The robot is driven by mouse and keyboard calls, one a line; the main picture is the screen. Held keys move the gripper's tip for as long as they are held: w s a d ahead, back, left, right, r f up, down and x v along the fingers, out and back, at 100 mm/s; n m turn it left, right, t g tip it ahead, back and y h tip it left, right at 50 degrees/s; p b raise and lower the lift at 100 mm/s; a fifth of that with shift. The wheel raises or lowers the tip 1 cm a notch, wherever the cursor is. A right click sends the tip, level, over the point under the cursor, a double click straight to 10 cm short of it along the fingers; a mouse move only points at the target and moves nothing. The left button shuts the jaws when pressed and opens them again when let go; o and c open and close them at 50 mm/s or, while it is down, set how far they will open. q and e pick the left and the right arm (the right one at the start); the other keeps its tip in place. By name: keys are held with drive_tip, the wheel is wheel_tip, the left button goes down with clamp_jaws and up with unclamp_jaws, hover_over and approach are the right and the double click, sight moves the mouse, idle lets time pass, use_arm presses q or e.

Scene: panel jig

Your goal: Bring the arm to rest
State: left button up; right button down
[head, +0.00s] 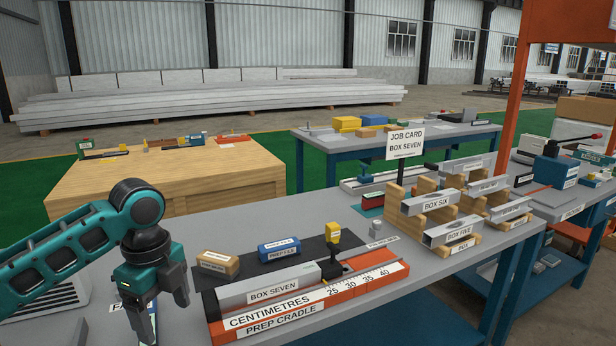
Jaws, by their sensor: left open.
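My left gripper (160,308) comes in from the left on a teal arm. It is open and points down over the grey bench, left of the prep cradle. A label lies partly hidden behind its fingers. The orange prep cradle (309,315) with its centimetre scale holds the grey box seven bar (262,290). The gripper is apart from the bar. My right gripper is not in view.
A blue prep file (279,249) and a tan block (217,265) lie behind the cradle. A yellow-topped tool (333,234) stands at the bar's right end. The job card (404,143) and wooden racks with labelled boxes (435,205) stand farther right.

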use_arm(q)
drive_tip(key=s+d+f+n+t+h, duration=0.25)
drive_tip(key=d+f+n, duration=0.25)
drive_tip(key=d+f, duration=0.3)
drive_tip(key=s+d+f+n+t+h, duration=0.2)
drive_tip(key=d+f+n+t+h, duration=0.15)
drive_tip(key=d+f, duration=0.45)
drive_tip(key=s+a+f+n+t+y+p, duration=0.1)
drive_tip(key=s+a+f+n+t+y, duration=0.3)
drive_tip(key=s+a+f+n, duration=0.3)
drive_tip(key=s+a+n, duration=0.3)
drive_tip(key=s, duration=0.3)
drive_tip(key=shift+s+a+n+t, duration=0.2)
drive_tip(key=shift+n+t, duration=0.15)
drive_tip(key=shift+t, duration=0.05)
